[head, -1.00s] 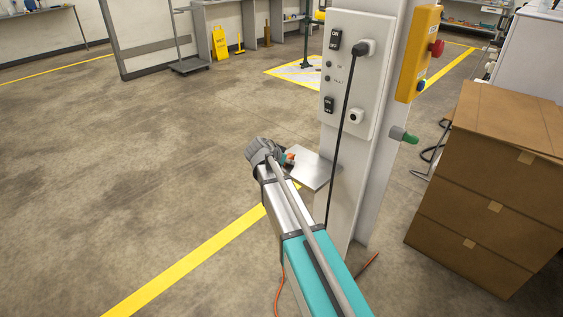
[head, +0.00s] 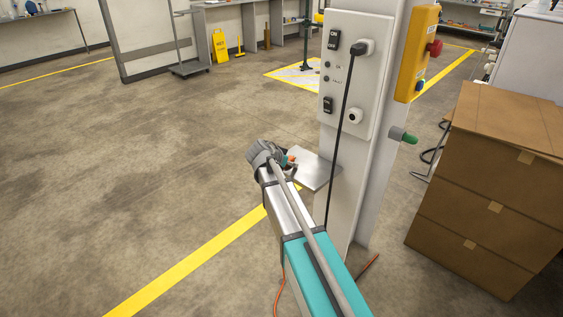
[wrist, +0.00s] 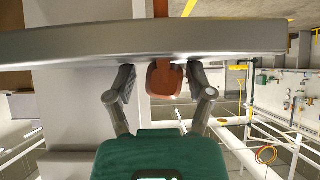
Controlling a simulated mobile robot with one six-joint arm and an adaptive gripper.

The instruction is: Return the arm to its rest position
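My arm reaches forward from the bottom of the head view, in teal and silver, with its grey wrist near the metal shelf. My gripper (wrist: 160,82) shows in the wrist view with its two dark fingers apart. An orange-brown rounded piece (wrist: 165,79) shows between the fingers, with visible gaps on both sides. A small orange part also shows beside the wrist in the head view (head: 291,160). The metal shelf (head: 315,170) sticks out from the post; a broad grey edge (wrist: 70,43) crosses the wrist view right at the fingertips. Whether they touch it, I cannot tell.
The white post carries a switch panel (head: 346,70) with a plugged black cable. A yellow box with a red button (head: 417,55) and a green-tipped knob (head: 403,135) are on its right. Stacked cardboard boxes (head: 485,190) stand at right. The floor at left is clear.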

